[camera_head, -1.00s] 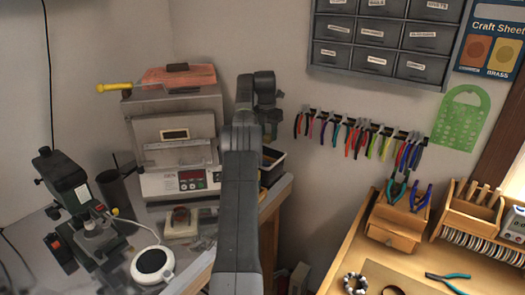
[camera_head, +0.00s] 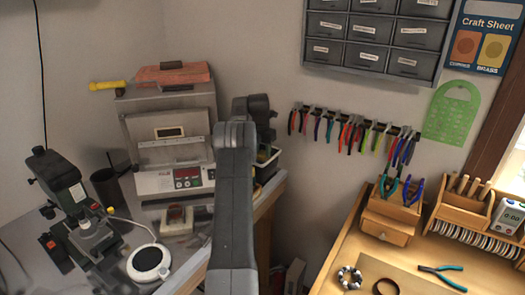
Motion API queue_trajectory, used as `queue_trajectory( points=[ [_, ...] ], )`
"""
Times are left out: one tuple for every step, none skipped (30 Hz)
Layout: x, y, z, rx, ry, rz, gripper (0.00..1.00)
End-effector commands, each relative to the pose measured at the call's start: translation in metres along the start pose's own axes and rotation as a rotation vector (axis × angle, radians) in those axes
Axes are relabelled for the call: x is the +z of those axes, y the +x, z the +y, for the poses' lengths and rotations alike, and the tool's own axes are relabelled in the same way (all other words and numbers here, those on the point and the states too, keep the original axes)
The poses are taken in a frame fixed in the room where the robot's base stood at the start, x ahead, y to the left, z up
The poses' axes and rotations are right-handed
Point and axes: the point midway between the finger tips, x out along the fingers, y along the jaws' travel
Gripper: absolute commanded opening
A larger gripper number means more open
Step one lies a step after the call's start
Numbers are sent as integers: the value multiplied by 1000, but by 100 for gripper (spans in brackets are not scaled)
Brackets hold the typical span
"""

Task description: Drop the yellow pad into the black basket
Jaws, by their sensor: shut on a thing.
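The black basket (camera_head: 269,165) stands at the back right corner of the grey bench, partly hidden behind my arm. It has a pale rim. The end of my arm with my gripper (camera_head: 266,135) is over the basket's area, seen from behind. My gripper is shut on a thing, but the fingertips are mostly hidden. A small yellow-brown patch (camera_head: 262,176) shows low beside my arm at the basket. I cannot tell whether it is the yellow pad in my grip or something in the basket.
A grey machine (camera_head: 170,140) with an orange box on top stands left of my arm. A microscope (camera_head: 70,205) and a round white device (camera_head: 149,263) are at the front left. A wooden workbench (camera_head: 345,250) is at right, with pliers on the wall above.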

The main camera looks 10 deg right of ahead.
Motion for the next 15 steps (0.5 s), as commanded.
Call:
queue_trajectory(
  points=[
    [0,2,0,0,0,1,4],
    [0,2,0,0,0,1,4],
    [0,4,0,0,0,1,4],
    [-1,5,0,0,0,0,4],
    [-1,6,0,0,0,1,4],
    [-1,7,0,0,0,1,4],
    [-1,8,0,-1,0,1,4],
    [-1,9,0,-1,0,1,4],
    [-1,10,0,-1,0,1,4],
    [-1,11,0,-1,0,1,4],
    [-2,12,0,-1,0,1,4],
    [-2,12,0,-1,0,1,4],
    [-1,12,0,-1,0,1,4],
    [-1,12,0,0,0,1,4],
    [-1,12,0,0,0,1,42]
  ],
)
